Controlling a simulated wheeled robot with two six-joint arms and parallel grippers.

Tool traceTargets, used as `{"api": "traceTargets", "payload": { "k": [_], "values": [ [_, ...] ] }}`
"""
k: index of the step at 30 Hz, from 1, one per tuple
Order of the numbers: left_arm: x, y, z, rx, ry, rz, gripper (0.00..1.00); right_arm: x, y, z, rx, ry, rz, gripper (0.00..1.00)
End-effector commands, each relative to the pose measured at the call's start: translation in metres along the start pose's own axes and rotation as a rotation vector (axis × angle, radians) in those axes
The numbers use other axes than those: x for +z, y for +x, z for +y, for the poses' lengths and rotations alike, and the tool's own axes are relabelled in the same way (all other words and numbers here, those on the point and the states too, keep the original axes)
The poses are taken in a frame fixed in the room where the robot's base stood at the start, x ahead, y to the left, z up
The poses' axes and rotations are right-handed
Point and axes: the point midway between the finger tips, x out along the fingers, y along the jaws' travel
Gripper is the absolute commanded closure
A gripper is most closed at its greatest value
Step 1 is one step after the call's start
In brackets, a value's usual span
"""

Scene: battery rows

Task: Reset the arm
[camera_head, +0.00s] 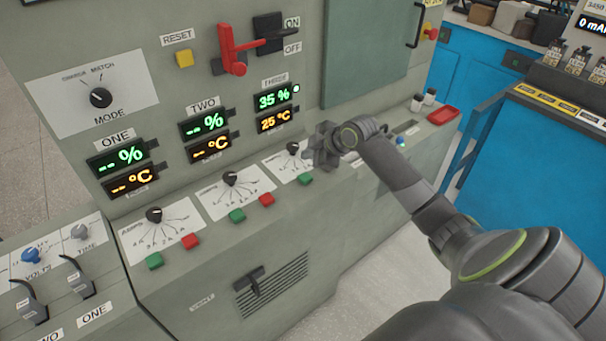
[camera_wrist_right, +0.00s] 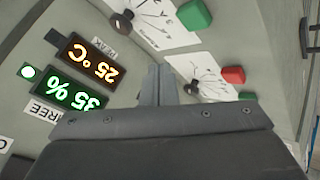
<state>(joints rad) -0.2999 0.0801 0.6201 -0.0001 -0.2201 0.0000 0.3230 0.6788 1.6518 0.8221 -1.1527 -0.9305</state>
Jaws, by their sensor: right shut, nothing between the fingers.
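My right arm reaches in from the right in the head view. Its gripper (camera_head: 322,150) hangs over the console ledge beside the THREE dial (camera_head: 293,148), and its fingers look together and empty. I cannot tell whether it touches the panel. In the right wrist view the closed fingertips (camera_wrist_right: 157,84) point between the THREE displays and the dials. The THREE displays read 35 % (camera_head: 274,100) and 25 °C (camera_head: 275,122), with a lit lamp (camera_head: 296,89) beside them. The left gripper is out of view.
ONE (camera_head: 130,156) and TWO (camera_head: 203,123) displays show dashes. A red lever (camera_head: 230,55) stands beside ON/OFF labels, near the yellow RESET button (camera_head: 184,58). Dials with green and red buttons line the ledge. A red tray (camera_head: 443,115) and blue cabinet (camera_head: 540,165) are at right.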

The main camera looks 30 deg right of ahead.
Motion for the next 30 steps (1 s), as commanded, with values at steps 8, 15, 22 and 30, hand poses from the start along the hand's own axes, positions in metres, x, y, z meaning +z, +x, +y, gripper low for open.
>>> {"api": "traceTargets", "payload": {
  "k": [8, 15, 22, 30],
  "values": [
    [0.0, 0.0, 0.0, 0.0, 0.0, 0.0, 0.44, 0.001, 0.0, -0.002, -0.002, 0.002, -0.001, 1.0],
    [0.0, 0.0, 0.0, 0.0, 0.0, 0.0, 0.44, 0.022, 0.005, -0.086, -0.068, 0.112, -0.078, 1.0],
    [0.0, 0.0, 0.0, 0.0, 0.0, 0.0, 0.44, 0.054, -0.027, -0.215, -0.1, 0.377, -0.244, 1.0],
    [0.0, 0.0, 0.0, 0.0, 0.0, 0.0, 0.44, 0.077, -0.093, -0.302, -0.029, 0.695, -0.425, 1.0]
  ]
}}
